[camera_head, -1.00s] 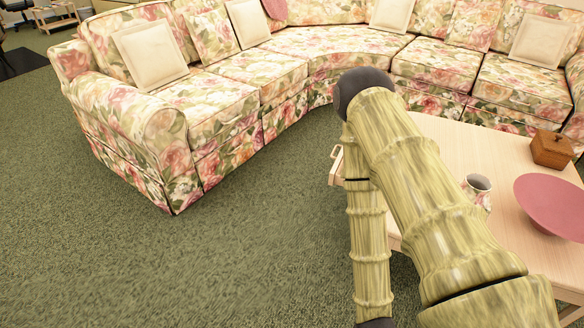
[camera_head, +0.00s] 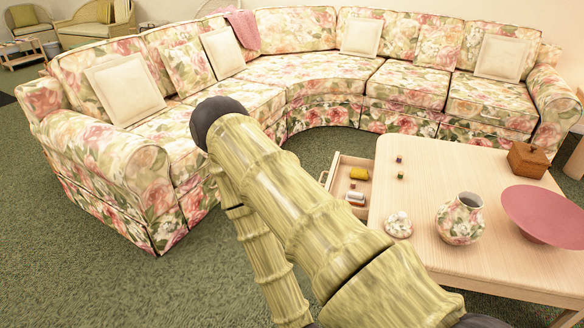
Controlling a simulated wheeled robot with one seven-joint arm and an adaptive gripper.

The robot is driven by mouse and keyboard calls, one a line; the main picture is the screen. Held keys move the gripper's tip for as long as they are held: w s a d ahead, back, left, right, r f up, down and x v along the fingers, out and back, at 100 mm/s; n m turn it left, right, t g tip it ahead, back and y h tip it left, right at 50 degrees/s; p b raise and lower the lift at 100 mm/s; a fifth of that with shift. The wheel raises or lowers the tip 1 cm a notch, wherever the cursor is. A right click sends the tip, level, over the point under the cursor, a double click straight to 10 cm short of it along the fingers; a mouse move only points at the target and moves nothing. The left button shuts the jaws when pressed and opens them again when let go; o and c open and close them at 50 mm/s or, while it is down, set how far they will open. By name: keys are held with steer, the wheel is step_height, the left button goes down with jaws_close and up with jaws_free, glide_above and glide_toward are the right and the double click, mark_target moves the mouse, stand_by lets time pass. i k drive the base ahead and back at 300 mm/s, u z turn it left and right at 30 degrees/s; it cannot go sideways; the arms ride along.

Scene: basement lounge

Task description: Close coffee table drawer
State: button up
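The light wood coffee table (camera_head: 463,172) stands at the right. Its drawer (camera_head: 346,163) is pulled out from the table's left side, with a yellow item (camera_head: 359,174) and a few small objects in it. The drawer's near part is hidden behind my bamboo-textured arm, which reaches up across the middle of the view, left of the table. My gripper is not visible, so its distance from the drawer cannot be told.
On the table are two small cubes, a floral vase (camera_head: 460,219), a lid (camera_head: 398,225), a wooden box (camera_head: 528,159) and a pink bowl (camera_head: 548,213). A floral sectional sofa (camera_head: 320,80) curves behind. Green carpet at lower left is clear.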

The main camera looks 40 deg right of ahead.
mark_target(338, 180)
steer(key=i, duration=1.65)
steer(key=z, duration=0.8)
steer(key=i, duration=0.85)
steer(key=z, duration=1.45)
steer(key=i, duration=0.5)
steer(key=z, duration=0.7)
steer(key=k, duration=0.35)
